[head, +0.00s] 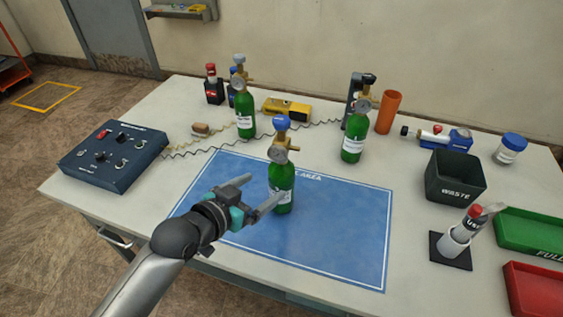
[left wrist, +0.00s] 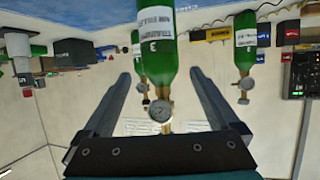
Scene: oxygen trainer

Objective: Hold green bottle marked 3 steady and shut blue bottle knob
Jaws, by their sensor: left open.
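The green bottle marked 3 (head: 283,184) stands upright on the blue mat (head: 338,247), with a brass valve, a round gauge (head: 278,154) and a blue knob (head: 282,122) on top. Its number 3 shows on the label in the left wrist view, where the bottle (left wrist: 158,55) appears upside down. My left gripper (head: 265,190) is open at the bottle's left and front side. In the left wrist view its fingers (left wrist: 160,75) lie to either side of the bottle. Contact cannot be made out. My right gripper is not in view.
Two more green bottles stand behind, at left (head: 245,115) and right (head: 354,140). A control box (head: 112,155) is at left. A waste bin (head: 455,178), a white bottle on a black base (head: 460,237) and green (head: 533,235) and red (head: 535,290) trays are at right. The mat's right part is clear.

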